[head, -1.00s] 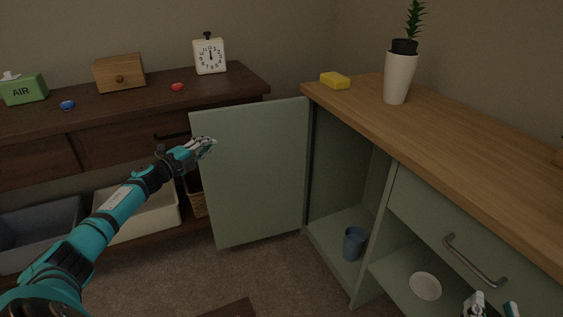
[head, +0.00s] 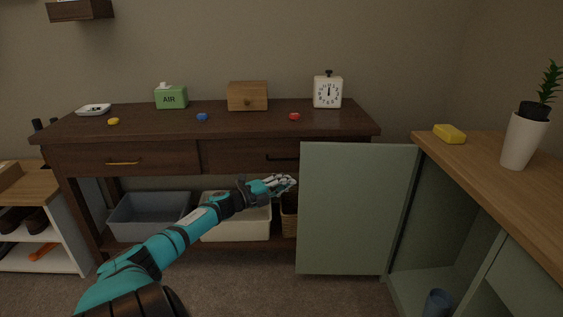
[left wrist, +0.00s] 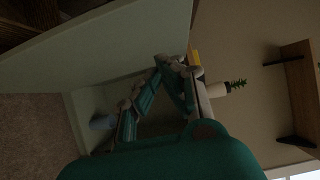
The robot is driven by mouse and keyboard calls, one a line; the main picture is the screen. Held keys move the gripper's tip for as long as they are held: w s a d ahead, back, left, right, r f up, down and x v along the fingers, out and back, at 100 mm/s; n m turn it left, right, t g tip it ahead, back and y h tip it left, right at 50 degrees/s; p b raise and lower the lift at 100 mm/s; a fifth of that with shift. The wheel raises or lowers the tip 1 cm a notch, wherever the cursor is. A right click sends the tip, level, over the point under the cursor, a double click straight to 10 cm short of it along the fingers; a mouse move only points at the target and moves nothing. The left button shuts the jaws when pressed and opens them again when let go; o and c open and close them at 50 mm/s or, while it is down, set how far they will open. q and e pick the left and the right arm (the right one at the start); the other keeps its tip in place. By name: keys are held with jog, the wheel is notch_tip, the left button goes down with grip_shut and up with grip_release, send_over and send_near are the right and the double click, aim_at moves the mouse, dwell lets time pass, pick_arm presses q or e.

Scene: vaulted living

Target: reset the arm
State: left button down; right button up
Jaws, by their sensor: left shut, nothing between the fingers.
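My left arm reaches in from the lower left in the head view. Its gripper (head: 284,182) is shut and empty, in front of the dark console and close to the left edge of the open green cabinet door (head: 352,210). In the left wrist view the gripper's fingers (left wrist: 160,70) come together, with the pale door (left wrist: 110,50) beside them. My right gripper is not in view now.
The dark console (head: 140,133) holds a clock (head: 327,92), a wooden box (head: 247,97) and small items. Bins (head: 150,216) sit below. The open cabinet, with a blue cup (head: 437,303) inside, stands right under a wooden counter (head: 470,165).

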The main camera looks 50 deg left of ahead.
pick_arm(q)
jog(key=shift+s+a+f, duration=0.15)
jog(key=shift+s+a, duration=0.2)
jog(key=shift+s, duration=0.25)
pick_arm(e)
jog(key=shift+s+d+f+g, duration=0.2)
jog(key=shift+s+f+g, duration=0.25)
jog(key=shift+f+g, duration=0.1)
